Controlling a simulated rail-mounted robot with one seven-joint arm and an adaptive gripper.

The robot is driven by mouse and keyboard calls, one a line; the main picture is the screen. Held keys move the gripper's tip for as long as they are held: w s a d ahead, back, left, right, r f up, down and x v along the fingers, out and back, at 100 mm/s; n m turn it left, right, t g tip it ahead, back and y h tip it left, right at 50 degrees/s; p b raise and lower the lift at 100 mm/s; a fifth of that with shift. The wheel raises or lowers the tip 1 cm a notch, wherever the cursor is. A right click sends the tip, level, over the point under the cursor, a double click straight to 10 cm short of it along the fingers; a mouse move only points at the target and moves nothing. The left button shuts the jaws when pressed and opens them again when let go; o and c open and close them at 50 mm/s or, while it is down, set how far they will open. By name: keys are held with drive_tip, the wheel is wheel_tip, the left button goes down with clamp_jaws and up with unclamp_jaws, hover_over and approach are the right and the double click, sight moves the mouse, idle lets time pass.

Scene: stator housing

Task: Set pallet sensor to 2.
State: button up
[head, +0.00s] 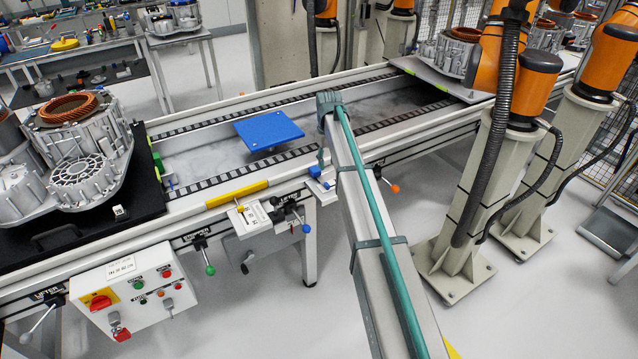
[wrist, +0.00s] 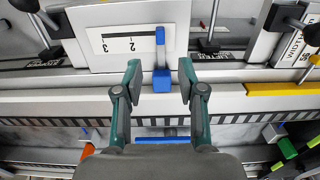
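The white sensor scale plate (wrist: 112,57) shows upside down in the wrist view, with digits 3 and 2 readable. A blue slider (wrist: 162,62) stands at the right end of this scale, to the right of the 2, and covers the plate behind it. My gripper (wrist: 160,79) is open, with one teal finger on each side of the slider's blue lower end. Gaps show between the slider and both fingertips. In the head view my arm covers most of the gripper and the scale plate.
A yellow strip (head: 237,194) lies along the conveyor rail, with another labelled plate (head: 249,219) below it. Levers with coloured knobs (head: 210,269) stick out nearby. A blue pallet plate (head: 268,131) sits over the conveyor. A control box (head: 134,294) hangs at lower left.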

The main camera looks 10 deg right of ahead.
sight(327, 184)
wheel_tip(327, 184, down, 10)
drive_tip(key=shift+r+p, duration=0.15)
drive_tip(key=shift+p, duration=1.05)
clamp_jaws()
